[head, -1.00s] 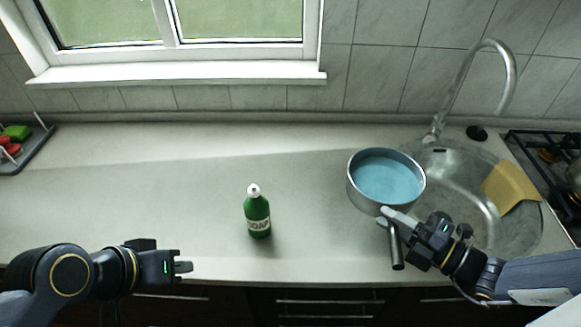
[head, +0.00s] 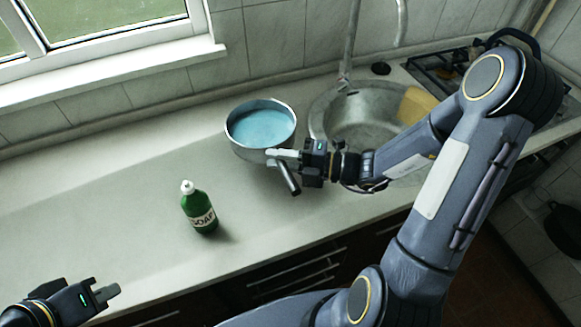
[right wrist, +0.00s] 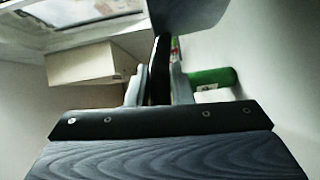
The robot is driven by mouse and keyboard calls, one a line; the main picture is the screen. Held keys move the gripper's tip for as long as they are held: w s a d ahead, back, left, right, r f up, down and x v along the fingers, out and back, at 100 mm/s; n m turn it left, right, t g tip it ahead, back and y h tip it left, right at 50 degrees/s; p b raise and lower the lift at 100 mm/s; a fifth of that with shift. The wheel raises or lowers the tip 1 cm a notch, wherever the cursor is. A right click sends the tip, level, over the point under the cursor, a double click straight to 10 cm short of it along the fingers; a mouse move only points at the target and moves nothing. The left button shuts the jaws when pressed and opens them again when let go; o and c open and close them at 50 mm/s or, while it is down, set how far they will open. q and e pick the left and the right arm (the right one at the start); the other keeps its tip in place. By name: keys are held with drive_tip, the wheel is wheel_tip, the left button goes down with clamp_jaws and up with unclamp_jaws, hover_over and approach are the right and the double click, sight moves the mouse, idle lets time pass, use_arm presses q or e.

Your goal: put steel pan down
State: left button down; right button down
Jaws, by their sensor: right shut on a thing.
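The steel pan (head: 246,152), blue inside, is upright over the counter just left of the sink in the head view. I cannot tell whether its base touches the counter. Its handle (head: 291,181) points toward the front edge. My right gripper (head: 283,157) is shut on the handle close to the pan wall. The right wrist view shows the dark handle (right wrist: 159,72) between the fingers and part of the pan (right wrist: 190,15) above. My left gripper (head: 107,293) looks shut and empty over the counter's front edge at lower left.
A green soap bottle (head: 200,212) stands on the counter, left of and nearer than the pan. The sink (head: 345,120) lies right of the pan, with a yellow cloth (head: 415,103) and a tap (head: 347,50). A stove (head: 440,68) is beyond. The counter (head: 90,190) left of the bottle is clear.

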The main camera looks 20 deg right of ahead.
drive_tip(key=w+f, duration=0.1)
drive_tip(key=f, duration=0.1)
drive_tip(key=w+f, duration=0.1)
drive_tip(key=w, duration=0.1)
drive_tip(key=w+a+f, duration=0.1)
drive_tip(key=w+f, duration=0.1)
drive_tip(key=shift+f, duration=0.35)
wheel_tip(320, 180, down, 3)
drive_tip(key=shift+d+r, duration=0.1)
drive_tip(key=shift+r, duration=0.05)
drive_tip(key=shift+f, duration=0.25)
drive_tip(key=c, duration=1.3)
unclamp_jaws()
drive_tip(key=shift+s+f, duration=0.1)
